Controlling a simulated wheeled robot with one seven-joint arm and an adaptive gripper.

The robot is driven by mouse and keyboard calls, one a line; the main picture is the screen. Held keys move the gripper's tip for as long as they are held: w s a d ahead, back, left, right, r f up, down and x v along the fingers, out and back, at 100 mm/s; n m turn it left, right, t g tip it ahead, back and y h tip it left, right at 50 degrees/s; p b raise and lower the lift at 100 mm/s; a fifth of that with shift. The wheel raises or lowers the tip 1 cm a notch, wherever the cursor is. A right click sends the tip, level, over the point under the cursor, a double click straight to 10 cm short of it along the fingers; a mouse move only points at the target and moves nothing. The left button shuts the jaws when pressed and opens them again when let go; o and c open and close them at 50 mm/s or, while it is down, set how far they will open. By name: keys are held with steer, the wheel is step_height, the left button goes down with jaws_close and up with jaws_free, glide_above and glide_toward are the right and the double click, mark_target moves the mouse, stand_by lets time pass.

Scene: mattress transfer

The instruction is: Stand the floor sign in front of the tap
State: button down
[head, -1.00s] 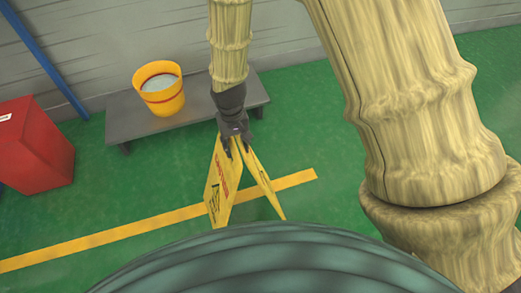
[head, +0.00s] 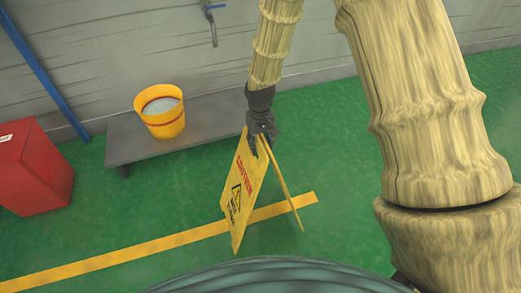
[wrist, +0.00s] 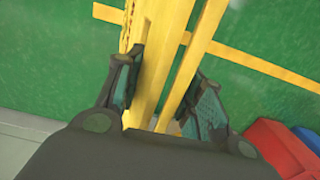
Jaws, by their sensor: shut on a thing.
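The yellow floor sign (head: 243,190), an A-frame with red and black print, hangs or stands upright below my gripper (head: 260,147) with its two panels spread. My gripper is shut on its top edge. In the wrist view the fingers (wrist: 165,88) close around the yellow sign panels (wrist: 160,50). I cannot tell whether the sign's feet touch the floor. The grey tap (head: 212,25) is on the wall at the top of the head view, above and to the left of the sign.
A grey bench (head: 215,118) stands along the wall with a yellow bucket (head: 160,112) holding pale liquid on it. A red box (head: 35,165) is at the left. A yellow line (head: 130,260) crosses the open green floor. Red and blue objects (wrist: 280,145) show in the wrist view.

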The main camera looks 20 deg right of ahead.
steer(key=shift+f, duration=1.65)
steer(key=c, duration=0.9)
jaws_free()
steer(key=shift+f, duration=0.1)
step_height(320, 180, up, 12)
steer(key=shift+r+p, duration=0.1)
steer(key=shift+p, duration=0.4)
steer(key=shift+s+d, duration=0.1)
